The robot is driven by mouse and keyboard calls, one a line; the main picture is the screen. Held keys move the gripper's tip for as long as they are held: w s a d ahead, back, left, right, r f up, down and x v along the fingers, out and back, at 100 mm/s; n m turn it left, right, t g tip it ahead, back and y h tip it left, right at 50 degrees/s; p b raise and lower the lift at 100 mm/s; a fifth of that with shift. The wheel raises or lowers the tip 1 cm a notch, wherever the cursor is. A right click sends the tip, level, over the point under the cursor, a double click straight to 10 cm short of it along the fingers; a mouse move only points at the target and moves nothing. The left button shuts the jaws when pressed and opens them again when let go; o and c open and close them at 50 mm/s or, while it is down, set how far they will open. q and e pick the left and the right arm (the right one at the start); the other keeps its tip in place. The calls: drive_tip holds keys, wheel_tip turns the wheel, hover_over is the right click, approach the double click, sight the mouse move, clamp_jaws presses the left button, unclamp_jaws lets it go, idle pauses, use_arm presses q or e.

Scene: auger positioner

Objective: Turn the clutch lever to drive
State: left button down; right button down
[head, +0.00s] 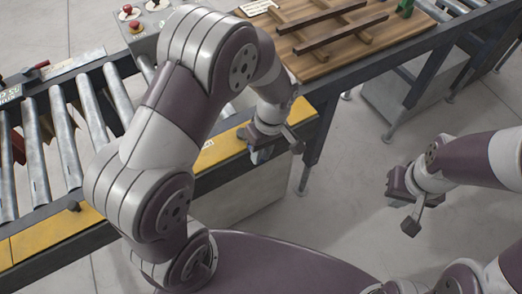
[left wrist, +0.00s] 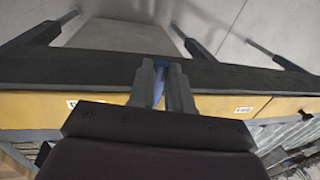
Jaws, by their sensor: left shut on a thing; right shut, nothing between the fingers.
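A blue lever (left wrist: 160,76), which looks like the clutch lever, stands between the fingers of my left gripper (left wrist: 163,88) in the left wrist view. My left gripper is shut on it, in front of the yellow panel (left wrist: 205,103) on the conveyor's side. In the head view my left gripper (head: 258,152) is at the conveyor's near edge, and the fingers mostly hide the lever. White labels sit on the yellow panel to the left (left wrist: 72,103) and right (left wrist: 243,110) of the fingers; their text is too small to read. My right gripper (head: 412,218) is shut and empty, over the floor.
A conveyor with metal rollers (head: 35,155) runs along the left. A wooden pallet (head: 335,45) with dark bars lies on it at the back. A control box with red buttons (head: 128,10) stands behind my left arm. The floor around my right gripper is clear.

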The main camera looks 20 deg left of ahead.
use_arm(q)
drive_tip(key=shift+w+r, duration=0.1)
drive_tip(key=shift+w, duration=0.05)
drive_tip(key=c, duration=1.3)
unclamp_jaws()
drive_tip(key=shift+c, duration=0.2)
drive_tip(key=shift+d, duration=0.1)
wheel_tip(320, 180, up, 12)
drive_tip(key=w+d+p, duration=0.1)
drive_tip(key=p, duration=0.3)
drive_tip(key=shift+w+d+r, duration=0.2)
drive_tip(key=shift+w+d, duration=0.05)
drive_tip(key=shift+w, duration=0.15)
